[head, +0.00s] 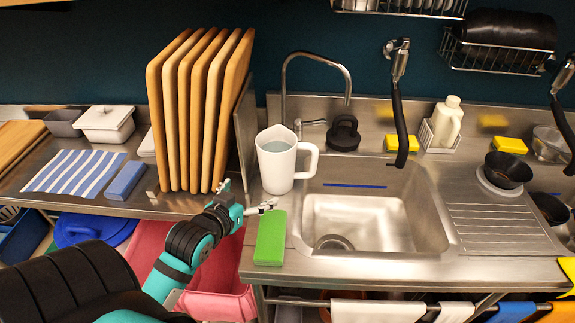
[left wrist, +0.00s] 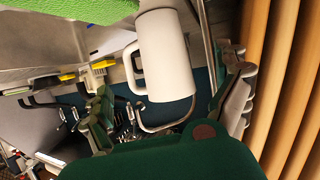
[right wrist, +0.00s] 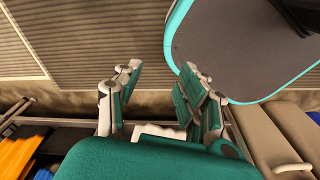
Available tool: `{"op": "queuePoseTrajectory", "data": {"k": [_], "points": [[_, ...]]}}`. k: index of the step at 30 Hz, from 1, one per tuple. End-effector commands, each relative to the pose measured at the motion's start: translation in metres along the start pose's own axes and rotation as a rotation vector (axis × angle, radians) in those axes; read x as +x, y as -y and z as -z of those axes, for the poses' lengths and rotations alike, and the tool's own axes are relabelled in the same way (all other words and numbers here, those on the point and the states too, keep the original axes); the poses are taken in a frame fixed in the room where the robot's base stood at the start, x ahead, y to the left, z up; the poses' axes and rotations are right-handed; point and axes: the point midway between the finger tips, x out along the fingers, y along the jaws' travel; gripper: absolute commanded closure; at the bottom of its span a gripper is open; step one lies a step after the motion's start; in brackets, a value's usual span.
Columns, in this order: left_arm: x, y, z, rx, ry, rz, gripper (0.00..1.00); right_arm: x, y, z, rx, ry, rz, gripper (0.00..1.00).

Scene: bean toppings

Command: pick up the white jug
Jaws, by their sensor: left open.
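The white jug (head: 276,160) stands upright on the steel counter at the left edge of the sink, its handle to the right. It looks filled with clear liquid. My left gripper (head: 246,197) is open, low and to the left of the jug, near the counter's front edge. In the left wrist view the jug (left wrist: 166,60) shows between the spread fingers, a little beyond them; I see no contact. My right gripper (right wrist: 158,100) is open and empty in the right wrist view, away from the jug; it does not show in the head view.
A green sponge (head: 270,238) lies on the counter in front of the jug. Upright wooden boards (head: 200,105) stand close to the left. The sink (head: 360,222) and a curved faucet (head: 318,62) are at the right and behind. A pink bin (head: 215,270) is below.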

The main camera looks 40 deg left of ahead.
Motion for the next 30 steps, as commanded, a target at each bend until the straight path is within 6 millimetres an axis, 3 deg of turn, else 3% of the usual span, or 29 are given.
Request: {"op": "queuePoseTrajectory", "data": {"k": [10,15,22,30], "points": [[0.075,0.0,0.003,0.0,0.0,0.0,0.0,-0.021,-0.003,-0.048,-0.005,0.073,-0.003,0.6],[0.102,0.0,0.002,0.001,0.001,0.0,0.0,-0.024,-0.006,-0.039,-0.006,0.06,-0.006,0.6],[0.116,0.0,0.002,0.001,0.002,0.0,0.0,-0.026,-0.009,-0.013,-0.006,0.019,-0.01,0.6],[0.152,0.002,0.006,0.0,0.001,0.0,0.0,-0.039,-0.005,-0.02,-0.004,0.034,-0.005,0.6]]}}
